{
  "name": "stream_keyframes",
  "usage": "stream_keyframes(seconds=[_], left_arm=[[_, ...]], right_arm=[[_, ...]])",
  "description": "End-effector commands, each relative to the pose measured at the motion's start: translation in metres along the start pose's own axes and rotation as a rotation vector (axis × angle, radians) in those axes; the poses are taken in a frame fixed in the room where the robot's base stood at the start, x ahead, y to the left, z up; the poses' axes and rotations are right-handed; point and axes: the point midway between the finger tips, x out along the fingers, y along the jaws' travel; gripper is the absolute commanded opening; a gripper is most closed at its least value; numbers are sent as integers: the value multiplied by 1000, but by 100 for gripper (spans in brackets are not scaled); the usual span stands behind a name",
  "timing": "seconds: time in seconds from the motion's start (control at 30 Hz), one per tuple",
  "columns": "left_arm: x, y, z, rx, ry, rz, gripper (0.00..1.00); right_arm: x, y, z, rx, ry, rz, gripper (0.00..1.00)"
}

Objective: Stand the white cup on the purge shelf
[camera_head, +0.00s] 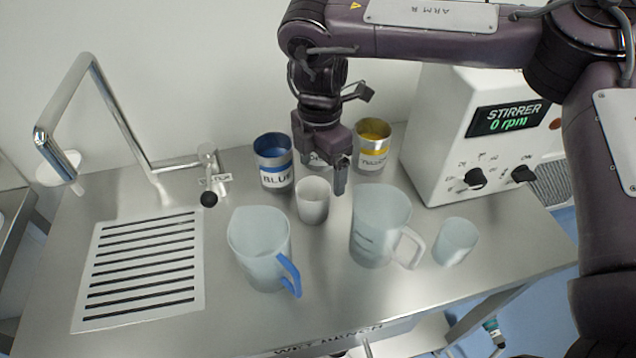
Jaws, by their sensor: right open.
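The white cup (312,204) stands upright on the steel bench, in front of the blue-labelled can. My right gripper (328,176) hangs pointing down just above and behind the cup's right rim. It is open. One dark finger shows beside the cup's right side; the other is hard to make out. I cannot tell whether the fingers touch the cup. No thing is marked as the purge shelf; a small white round plate (62,167) sits under the spout end of the bent metal tap (92,110) at the left. My left gripper is out of view.
A clear jug with a blue handle (258,245), a clear jug with a white handle (378,225) and a clear beaker (456,242) stand in front. Behind are the blue can (273,162), yellow can (371,148) and stirrer box (470,130). A slotted drain (140,268) lies left, bare.

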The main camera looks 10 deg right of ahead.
Motion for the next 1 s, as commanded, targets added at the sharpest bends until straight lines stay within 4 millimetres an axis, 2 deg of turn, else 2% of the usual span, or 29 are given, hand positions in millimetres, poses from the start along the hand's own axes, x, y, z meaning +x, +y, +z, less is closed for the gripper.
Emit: stream_keyframes(seconds=[0.03, 0.1, 0.27, 0.43, 0.6, 0.73, 0.9, 1.0], left_arm=[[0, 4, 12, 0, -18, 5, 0], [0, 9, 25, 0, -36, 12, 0], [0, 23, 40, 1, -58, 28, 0], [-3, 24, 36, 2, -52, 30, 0], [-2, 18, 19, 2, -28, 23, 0], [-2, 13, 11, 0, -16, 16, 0], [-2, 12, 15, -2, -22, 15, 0], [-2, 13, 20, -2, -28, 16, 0]], right_arm=[[4, -1, -1, 10, 1, -6, 85], [13, -1, -1, 14, 3, -8, 85], [30, 0, -2, 13, 2, -6, 85], [52, 5, -5, 11, 3, -7, 85], [74, 6, -6, 11, 2, -6, 85], [78, 7, -6, 11, 0, -2, 85], [78, 7, -5, 11, 0, -2, 85], [78, 7, -5, 11, 0, -2, 73]])
